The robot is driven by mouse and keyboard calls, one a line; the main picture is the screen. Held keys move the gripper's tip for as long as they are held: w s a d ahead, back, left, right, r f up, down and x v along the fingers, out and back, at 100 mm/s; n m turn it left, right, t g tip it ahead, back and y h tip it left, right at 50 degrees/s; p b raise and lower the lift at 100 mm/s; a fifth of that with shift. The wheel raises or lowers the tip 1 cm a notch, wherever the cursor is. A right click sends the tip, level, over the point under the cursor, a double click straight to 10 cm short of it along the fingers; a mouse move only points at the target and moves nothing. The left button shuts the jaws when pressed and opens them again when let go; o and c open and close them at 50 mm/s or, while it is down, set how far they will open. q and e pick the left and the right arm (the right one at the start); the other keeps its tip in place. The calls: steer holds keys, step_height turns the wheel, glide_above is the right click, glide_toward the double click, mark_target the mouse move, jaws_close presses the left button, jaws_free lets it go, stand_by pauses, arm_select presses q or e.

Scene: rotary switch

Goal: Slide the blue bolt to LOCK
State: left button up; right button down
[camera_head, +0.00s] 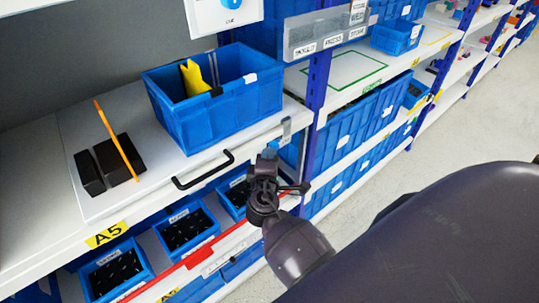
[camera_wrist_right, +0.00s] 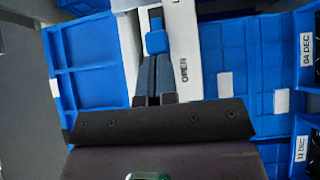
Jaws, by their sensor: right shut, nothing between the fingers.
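The blue bolt knob (camera_wrist_right: 157,42) shows in the right wrist view on a narrow grey track beside a white strip marked OPEN (camera_wrist_right: 183,70). No LOCK marking is readable. In the head view a small blue tip (camera_head: 270,152) shows at the end of my right gripper (camera_head: 266,165), by the front edge of the drawer shelf. My right gripper (camera_wrist_right: 154,62) is shut and empty. Its fingertips are right at the near side of the knob; I cannot tell whether they touch it. My left gripper is not in view.
A white pull-out shelf (camera_head: 150,180) with a black handle (camera_head: 203,170) lies left of my gripper. It carries a blue crate (camera_head: 215,110) and black blocks (camera_head: 108,160). Blue bins (camera_head: 187,228) sit below. A blue shelf post (camera_head: 317,80) stands close right.

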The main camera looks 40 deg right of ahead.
mark_target(277, 145)
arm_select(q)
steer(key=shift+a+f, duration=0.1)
arm_select(e)
steer(key=d, duration=0.3)
steer(key=shift+w+d, duration=0.1)
steer(key=shift+d, duration=0.15)
steer(key=shift+r, duration=0.1)
